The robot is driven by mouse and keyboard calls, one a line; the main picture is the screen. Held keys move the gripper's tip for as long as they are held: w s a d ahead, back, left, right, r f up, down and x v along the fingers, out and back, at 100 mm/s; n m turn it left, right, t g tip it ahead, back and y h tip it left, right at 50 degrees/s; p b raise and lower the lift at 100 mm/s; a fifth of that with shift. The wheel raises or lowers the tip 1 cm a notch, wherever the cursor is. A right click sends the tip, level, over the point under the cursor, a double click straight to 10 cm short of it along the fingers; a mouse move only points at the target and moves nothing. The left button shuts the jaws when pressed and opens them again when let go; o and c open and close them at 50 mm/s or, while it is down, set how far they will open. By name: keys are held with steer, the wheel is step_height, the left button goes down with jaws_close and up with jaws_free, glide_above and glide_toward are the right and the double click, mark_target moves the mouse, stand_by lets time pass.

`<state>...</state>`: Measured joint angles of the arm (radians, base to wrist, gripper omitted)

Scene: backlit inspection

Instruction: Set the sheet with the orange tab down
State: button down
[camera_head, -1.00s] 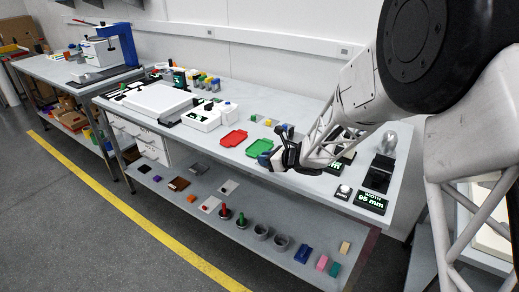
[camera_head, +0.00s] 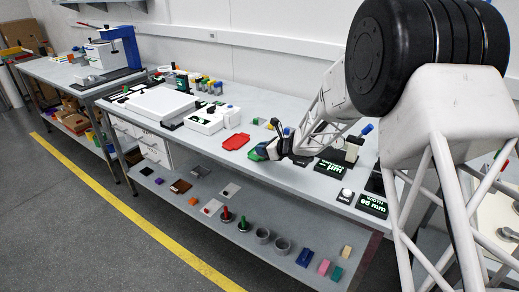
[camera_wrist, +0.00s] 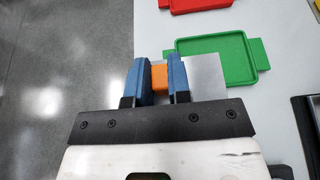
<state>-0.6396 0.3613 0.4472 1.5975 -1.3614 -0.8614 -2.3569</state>
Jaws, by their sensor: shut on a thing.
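My gripper (camera_wrist: 160,78) is shut on the orange tab (camera_wrist: 159,77) between its blue fingers in the wrist view. The thin grey sheet (camera_wrist: 208,76) joined to the tab reaches right from behind the fingers. It overlaps part of the green tray (camera_wrist: 243,45) in the picture; I cannot tell whether it touches the tray. In the head view my gripper (camera_head: 275,143) is over the bench's front edge, at the green tray (camera_head: 257,154), hiding part of it. The sheet cannot be made out there.
A red tray (camera_head: 236,141) lies left of the green one on the bench; it also shows in the wrist view (camera_wrist: 201,5). A dark display reading 85 mm (camera_head: 372,205) stands to the right. The lower shelf (camera_head: 215,220) holds several small parts.

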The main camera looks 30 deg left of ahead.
steer(key=shift+w+a+f, duration=0.15)
steer(key=shift+w+a, duration=0.95)
steer(key=shift+w, duration=0.05)
steer(key=shift+w+a+f, duration=0.15)
steer(key=shift+w+a, duration=0.9)
steer(key=shift+w, duration=0.1)
steer(key=shift+f, duration=1.75)
steer(key=shift+f, duration=0.1)
steer(key=c, duration=1.3)
jaws_free()
steer(key=shift+c, duration=0.2)
steer(key=shift+v, duration=6.05)
